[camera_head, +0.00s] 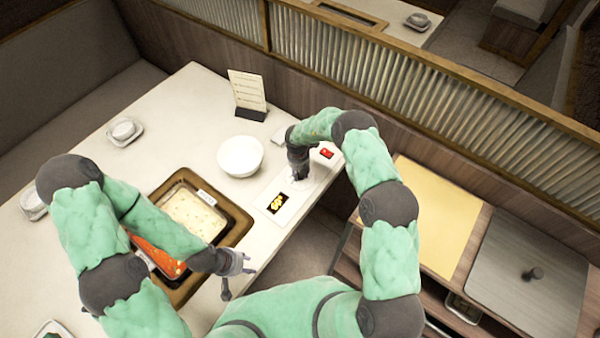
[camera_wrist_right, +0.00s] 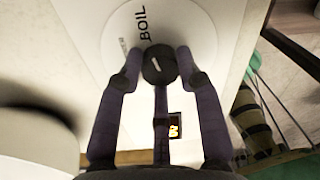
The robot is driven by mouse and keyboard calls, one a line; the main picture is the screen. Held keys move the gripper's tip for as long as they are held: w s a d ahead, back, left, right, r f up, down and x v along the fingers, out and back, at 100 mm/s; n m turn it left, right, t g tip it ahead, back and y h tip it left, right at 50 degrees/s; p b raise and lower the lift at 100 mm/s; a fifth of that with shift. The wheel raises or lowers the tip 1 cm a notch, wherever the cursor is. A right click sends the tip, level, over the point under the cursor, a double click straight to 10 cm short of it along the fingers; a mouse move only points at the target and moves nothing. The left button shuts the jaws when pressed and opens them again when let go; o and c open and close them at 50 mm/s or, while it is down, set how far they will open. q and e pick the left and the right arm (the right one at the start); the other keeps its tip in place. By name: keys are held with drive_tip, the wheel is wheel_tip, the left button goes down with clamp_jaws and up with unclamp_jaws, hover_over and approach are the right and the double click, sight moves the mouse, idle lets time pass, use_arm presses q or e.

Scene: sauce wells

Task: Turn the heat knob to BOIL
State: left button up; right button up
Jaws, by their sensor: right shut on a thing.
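The heat knob (camera_wrist_right: 159,65) is a dark round knob with a short white mark, on a white dial (camera_wrist_right: 190,28) with the word BOIL above it in the right wrist view. The mark runs roughly up and slightly left, toward the word. A fainter label lies left of the knob. My right gripper (camera_wrist_right: 158,72) has its fingers around the knob; it also shows in the head view (camera_head: 298,173), over the control panel (camera_head: 262,203), where it hides the knob. My left gripper (camera_head: 236,278) is open and empty by the table's front edge.
A hot pot (camera_head: 240,226) with a pale and a red broth sits in the table, under my left arm. A white bowl (camera_head: 240,156) stands left of the panel, a menu stand (camera_head: 247,92) behind it. A side cart (camera_head: 435,215) stands at the right.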

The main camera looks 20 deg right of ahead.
sight(298, 173)
drive_tip(key=o, duration=1.2)
drive_tip(key=shift+c, duration=0.2)
wheel_tip(298, 173, up, 12)
drive_tip(key=shift+w+a, duration=0.15)
drive_tip(key=shift+a, duration=0.15)
